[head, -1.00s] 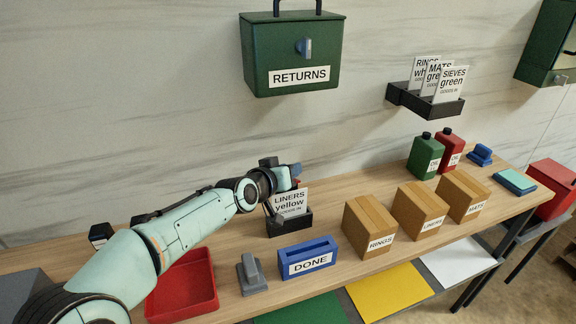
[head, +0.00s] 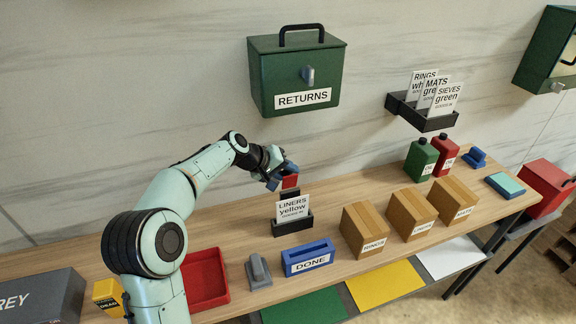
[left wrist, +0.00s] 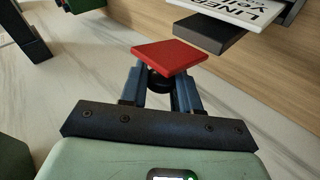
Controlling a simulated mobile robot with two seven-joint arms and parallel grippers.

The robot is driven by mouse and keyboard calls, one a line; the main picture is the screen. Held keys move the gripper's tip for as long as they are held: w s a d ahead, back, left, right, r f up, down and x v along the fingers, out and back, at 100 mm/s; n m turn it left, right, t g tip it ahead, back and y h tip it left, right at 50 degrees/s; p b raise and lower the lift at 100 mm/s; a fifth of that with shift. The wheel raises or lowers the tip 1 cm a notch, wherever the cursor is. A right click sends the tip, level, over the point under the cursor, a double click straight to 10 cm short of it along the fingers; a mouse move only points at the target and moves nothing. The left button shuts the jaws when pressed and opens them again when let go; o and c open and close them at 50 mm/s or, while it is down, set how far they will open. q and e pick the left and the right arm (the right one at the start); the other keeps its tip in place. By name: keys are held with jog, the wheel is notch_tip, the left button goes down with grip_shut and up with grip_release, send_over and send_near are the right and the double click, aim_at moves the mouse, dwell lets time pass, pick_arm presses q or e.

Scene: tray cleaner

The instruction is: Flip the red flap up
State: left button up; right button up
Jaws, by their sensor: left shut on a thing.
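The red flap (head: 290,181) stands out just above the black card holder (head: 293,224) that bears the card LINERS yellow (head: 292,208). My left gripper (head: 282,176) is at the flap from the left and behind, with blue fingers. In the left wrist view the red flap (left wrist: 170,56) lies at the fingertips of my left gripper (left wrist: 160,82), which is shut on it. A dark block (left wrist: 210,33) of the holder is close beyond the flap. The flap's joint to the holder is hidden. My right gripper is not in view.
A blue DONE holder (head: 308,257), a grey piece (head: 259,270) and a red tray (head: 205,278) stand in front. Cardboard boxes (head: 366,229) are to the right. The green RETURNS box (head: 296,75) hangs on the wall above. The wall is close behind the gripper.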

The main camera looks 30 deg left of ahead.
pick_arm(q)
jog(key=shift+w+a+f+n+g+h, duration=0.4)
jog(key=shift+n+g+h, duration=0.3)
jog(key=shift+h, duration=0.15)
jog(key=shift+w+a+f+n+g+h, duration=0.3)
jog(key=shift+a+f+n+g+h, duration=0.1)
jog(key=shift+n+g+h, duration=0.35)
jog(key=o, duration=0.9)
jog(key=shift+o, duration=0.2)
